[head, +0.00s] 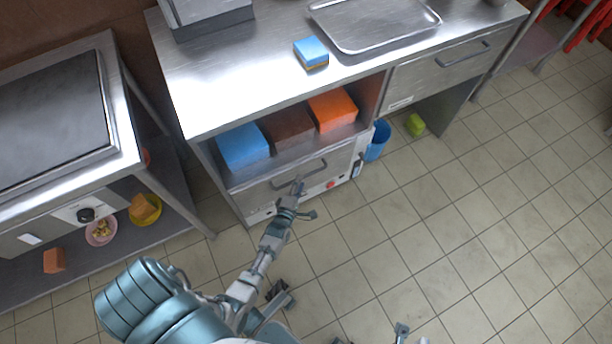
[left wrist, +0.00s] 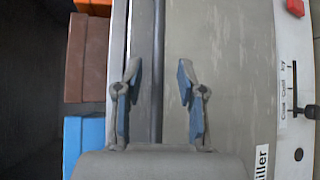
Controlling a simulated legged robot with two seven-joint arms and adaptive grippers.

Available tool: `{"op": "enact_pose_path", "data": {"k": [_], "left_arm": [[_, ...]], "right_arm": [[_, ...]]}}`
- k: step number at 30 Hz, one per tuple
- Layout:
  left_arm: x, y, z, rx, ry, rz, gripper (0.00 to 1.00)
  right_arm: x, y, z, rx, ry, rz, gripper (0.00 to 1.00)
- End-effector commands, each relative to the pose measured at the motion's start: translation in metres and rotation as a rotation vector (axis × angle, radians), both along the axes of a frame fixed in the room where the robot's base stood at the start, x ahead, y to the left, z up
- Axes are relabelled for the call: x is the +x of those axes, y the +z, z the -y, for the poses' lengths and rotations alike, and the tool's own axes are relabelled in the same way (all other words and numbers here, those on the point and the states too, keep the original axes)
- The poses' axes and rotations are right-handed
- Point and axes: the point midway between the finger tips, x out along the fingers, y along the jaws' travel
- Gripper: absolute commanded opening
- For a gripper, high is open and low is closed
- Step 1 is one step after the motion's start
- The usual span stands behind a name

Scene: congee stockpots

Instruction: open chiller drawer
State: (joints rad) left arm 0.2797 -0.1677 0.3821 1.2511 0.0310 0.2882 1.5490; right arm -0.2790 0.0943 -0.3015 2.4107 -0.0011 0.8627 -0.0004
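The chiller drawer (head: 298,188) is the low metal front under the open shelf, with a bar handle (head: 300,174). It looks shut. My left gripper (head: 298,188) is at the handle in the head view. In the left wrist view my left gripper (left wrist: 159,85) is open, its two fingers apart in front of the drawer front (left wrist: 230,70). A dark bar-like strip runs between the fingers; I cannot tell whether it is the handle or the gap above the drawer. A small part at the bottom edge (head: 401,332) may be my right gripper; its fingers are unclear.
Blue (head: 242,147), brown (head: 287,127) and orange (head: 333,109) blocks sit on the shelf above the drawer. A blue bucket (head: 378,141) stands right of the cabinet. A griddle stand (head: 60,120) is at left. The tiled floor (head: 430,230) in front is clear.

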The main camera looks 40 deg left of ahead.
Motion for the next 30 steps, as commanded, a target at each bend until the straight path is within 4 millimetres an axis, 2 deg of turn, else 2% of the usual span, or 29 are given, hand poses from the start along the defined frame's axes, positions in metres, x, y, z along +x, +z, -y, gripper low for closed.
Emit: {"op": "enact_pose_path", "data": {"k": [2,7,17,21,22,30], "left_arm": [[0.01,-0.006,-0.005,0.001,0.0,-0.004,0.39],[0.025,-0.005,-0.011,0.002,0.0,-0.001,0.39],[0.029,-0.004,-0.012,0.0,-0.001,0.001,0.39],[0.029,-0.004,-0.012,0.0,-0.001,0.0,0.04],[0.029,-0.004,-0.012,0.001,-0.001,0.0,0.0],[0.028,-0.005,-0.011,0.0,-0.001,-0.002,0.0]], "right_arm": [[0.005,-0.006,0.0,-0.001,-0.001,-0.002,0.4],[0.01,-0.007,-0.001,-0.003,0.0,0.002,0.4],[0.013,-0.006,-0.001,-0.004,-0.001,0.004,0.4],[0.013,-0.006,-0.001,-0.004,-0.001,0.005,0.4],[0.013,-0.006,-0.001,-0.004,-0.001,0.005,0.4],[0.013,-0.006,-0.001,-0.004,-0.001,0.004,0.4]]}}
